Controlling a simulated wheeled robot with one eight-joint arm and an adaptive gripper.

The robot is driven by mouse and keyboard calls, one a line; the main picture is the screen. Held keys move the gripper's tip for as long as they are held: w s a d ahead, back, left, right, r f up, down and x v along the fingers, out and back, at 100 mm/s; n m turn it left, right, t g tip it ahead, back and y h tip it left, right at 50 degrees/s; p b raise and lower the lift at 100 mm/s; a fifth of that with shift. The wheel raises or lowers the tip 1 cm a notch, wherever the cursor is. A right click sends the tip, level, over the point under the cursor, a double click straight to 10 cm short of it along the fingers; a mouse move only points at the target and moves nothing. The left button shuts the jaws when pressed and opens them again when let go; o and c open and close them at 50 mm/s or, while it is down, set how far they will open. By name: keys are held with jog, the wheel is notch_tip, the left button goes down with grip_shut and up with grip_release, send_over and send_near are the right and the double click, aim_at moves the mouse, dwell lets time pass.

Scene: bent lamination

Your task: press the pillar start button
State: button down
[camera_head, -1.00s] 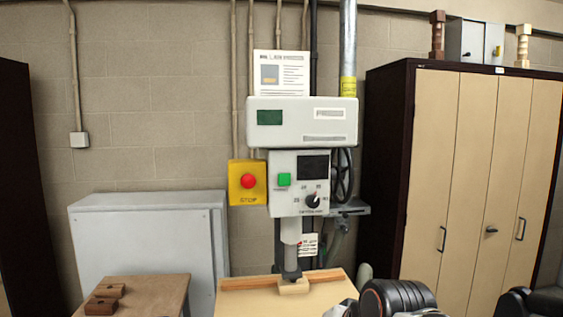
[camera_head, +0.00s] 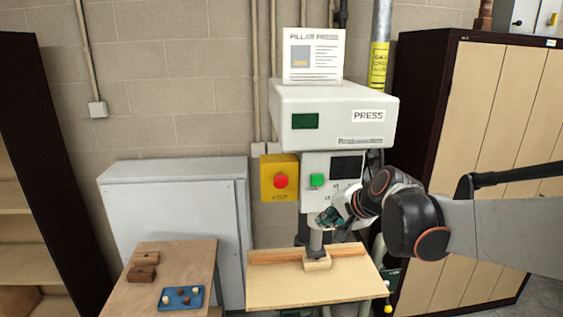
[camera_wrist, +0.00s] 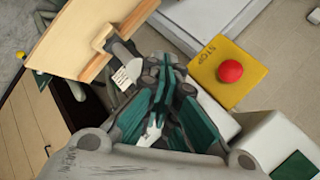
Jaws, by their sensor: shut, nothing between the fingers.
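The pillar press (camera_head: 335,112) stands against the wall. Its green start button (camera_head: 317,180) is on the front control panel, left of the dark screen, and is uncovered in the head view. My gripper (camera_head: 329,217) is shut and empty, a little below the button, in front of the lower panel and covering the dial area. Contact cannot be told. In the wrist view my closed teal-padded fingers (camera_wrist: 160,85) fill the middle; I cannot make out the start button there.
A yellow box with a red stop button (camera_head: 281,181) is just left of the panel; it also shows in the wrist view (camera_wrist: 230,71). The press table (camera_head: 290,290) is below. A side table (camera_head: 205,262) holds a blue tray (camera_head: 172,301). A cabinet (camera_head: 475,110) stands right.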

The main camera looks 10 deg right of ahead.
aim_at(317, 184)
jog(key=shift+m, duration=0.5)
jog(key=w+r+p, duration=0.2)
jog(key=w, duration=0.1)
jog(key=shift+w+r, duration=0.1)
jog(key=shift+r, duration=0.15)
jog(key=shift+w+d+b, duration=0.1)
jog(key=shift+w+b, duration=0.45)
jog(key=shift+w, duration=3.8)
jog(key=shift+w, duration=0.15)
jog(key=shift+w, duration=0.3)
jog(key=shift+w, duration=0.45)
jog(key=shift+s, duration=0.1)
jog(key=shift+s+b, duration=0.35)
jog(key=shift+s, duration=0.45)
